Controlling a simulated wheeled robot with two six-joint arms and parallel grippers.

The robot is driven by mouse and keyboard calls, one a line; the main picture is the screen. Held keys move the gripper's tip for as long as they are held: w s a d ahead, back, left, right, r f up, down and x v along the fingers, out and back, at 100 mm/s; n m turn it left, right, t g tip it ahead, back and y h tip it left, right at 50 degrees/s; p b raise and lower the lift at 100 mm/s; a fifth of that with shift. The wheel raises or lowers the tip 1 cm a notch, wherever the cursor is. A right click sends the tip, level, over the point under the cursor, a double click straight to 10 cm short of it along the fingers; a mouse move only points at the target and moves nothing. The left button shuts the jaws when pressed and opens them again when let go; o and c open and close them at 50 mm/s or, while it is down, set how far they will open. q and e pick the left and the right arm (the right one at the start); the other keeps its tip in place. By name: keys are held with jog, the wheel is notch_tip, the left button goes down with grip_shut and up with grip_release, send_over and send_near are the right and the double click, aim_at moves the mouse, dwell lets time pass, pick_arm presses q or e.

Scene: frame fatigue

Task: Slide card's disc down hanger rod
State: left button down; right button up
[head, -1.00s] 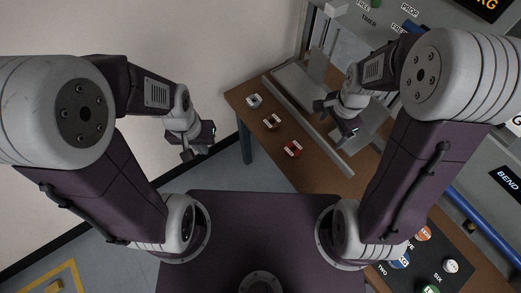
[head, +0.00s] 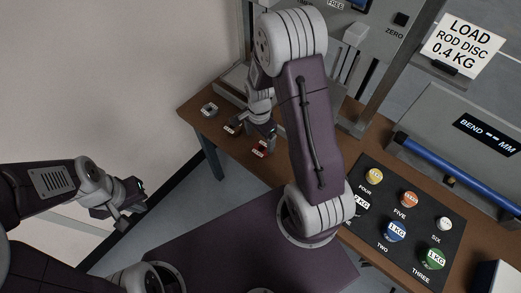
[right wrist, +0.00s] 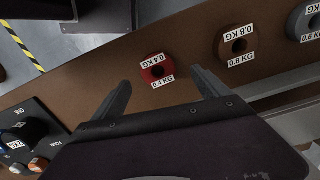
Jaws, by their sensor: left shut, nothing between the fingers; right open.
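The card (head: 462,45) at upper right in the head view reads "LOAD ROD DISC 0.4 KG". A red slotted disc (head: 262,149) lies on the brown bench; in the right wrist view the red disc (right wrist: 155,70) carries a 0.4 KG label. My right gripper (head: 265,133) is open above the bench by the red disc. In the right wrist view its fingertips (right wrist: 159,78) point toward the disc, which appears between them, not gripped. My left gripper (head: 130,215) is shut and empty at left, away from the bench. I cannot pick out the hanger rod.
A brown disc (head: 232,129) and a grey disc (head: 209,109) lie in a row with the red one. A black mat (head: 395,207) holds several labelled weights. Floor at left is free.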

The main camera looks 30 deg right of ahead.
aim_at(261, 151)
jog(key=f, duration=0.5)
jog(key=shift+s+d+f, duration=0.15)
jog(key=shift+d+f, duration=0.05)
grip_shut()
jog(key=shift+r, duration=0.15)
jog(key=shift+r, duration=0.3)
jog(key=r, duration=0.4)
jog(key=shift+s+d, duration=0.3)
jog(key=shift+s, duration=0.05)
jog(key=s+d+r, duration=0.6)
jog(key=s, duration=0.2)
jog(key=shift+s+d+p, duration=0.15)
jog(key=shift+s+p, duration=0.15)
jog(key=shift+s, duration=0.1)
